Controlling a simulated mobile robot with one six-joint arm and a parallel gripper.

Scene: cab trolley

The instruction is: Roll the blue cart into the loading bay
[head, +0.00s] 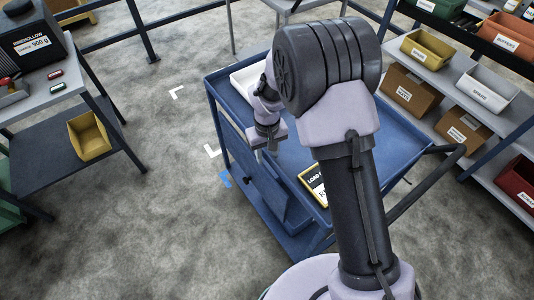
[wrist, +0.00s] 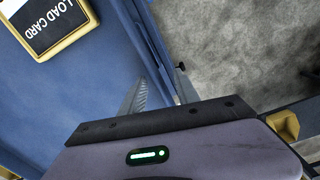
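The blue cart (head: 225,100) stands on the floor at the centre of the head view, its middle and right side partly hidden by my arm. My gripper (head: 270,148) points down at the cart's left top rim. In the wrist view, the fingers of my gripper (wrist: 162,80) are apart, with the blue rim (wrist: 142,30) running down between them. Firm contact with the rim cannot be made out. A yellow-framed load card (head: 315,184) lies on the cart top and shows in the wrist view (wrist: 55,20).
A workbench (head: 85,85) with a yellow bin (head: 88,135) stands at the left. Shelves with bins (head: 485,90) stand at the right, near the cart. A dark railing (head: 115,38) runs behind. Floor at left front is clear.

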